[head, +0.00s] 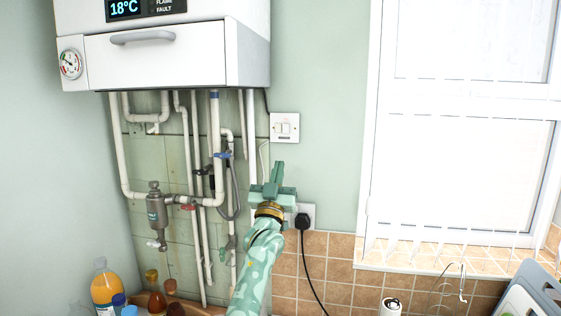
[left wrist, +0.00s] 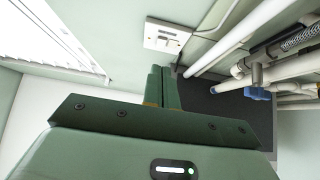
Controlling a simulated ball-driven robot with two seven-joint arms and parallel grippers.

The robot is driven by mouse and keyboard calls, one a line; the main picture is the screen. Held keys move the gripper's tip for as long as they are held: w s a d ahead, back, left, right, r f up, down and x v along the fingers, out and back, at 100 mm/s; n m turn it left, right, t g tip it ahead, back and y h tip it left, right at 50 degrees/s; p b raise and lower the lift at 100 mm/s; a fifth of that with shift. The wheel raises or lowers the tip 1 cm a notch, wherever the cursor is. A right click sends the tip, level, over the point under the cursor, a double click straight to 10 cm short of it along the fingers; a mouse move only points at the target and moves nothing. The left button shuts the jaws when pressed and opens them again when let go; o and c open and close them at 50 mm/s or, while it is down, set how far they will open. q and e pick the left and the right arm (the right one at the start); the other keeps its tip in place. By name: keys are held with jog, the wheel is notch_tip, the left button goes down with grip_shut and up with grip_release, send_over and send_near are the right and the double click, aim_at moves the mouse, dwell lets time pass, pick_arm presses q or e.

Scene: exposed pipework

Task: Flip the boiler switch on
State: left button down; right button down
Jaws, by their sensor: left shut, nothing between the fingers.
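The boiler switch (head: 285,127) is a white wall plate with rockers, right of the pipes and below the boiler (head: 160,60). It also shows in the left wrist view (left wrist: 166,37), just beyond my fingertips. I cannot tell whether its rocker is on or off. My left gripper (head: 279,166) is shut and empty, pointing up, a little below the switch plate in the head view. In the left wrist view its closed fingers (left wrist: 159,72) point toward the plate, with a gap showing between them. My right gripper is not in view.
White pipes (head: 218,150) with valves run down the wall left of my gripper. A socket with a black plug (head: 302,221) sits just below right of it. Bottles (head: 106,287) stand at lower left. A window (head: 460,130) is at right; the wall between is bare.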

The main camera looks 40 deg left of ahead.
pick_arm(q)
jog(key=v, duration=0.2)
jog(key=shift+s+f, duration=0.15)
jog(key=shift+f, duration=0.15)
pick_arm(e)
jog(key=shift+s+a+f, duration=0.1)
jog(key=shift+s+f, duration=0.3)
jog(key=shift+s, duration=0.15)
pick_arm(q)
jog(key=shift+s+d+r, duration=0.1)
jog(key=shift+d, duration=0.05)
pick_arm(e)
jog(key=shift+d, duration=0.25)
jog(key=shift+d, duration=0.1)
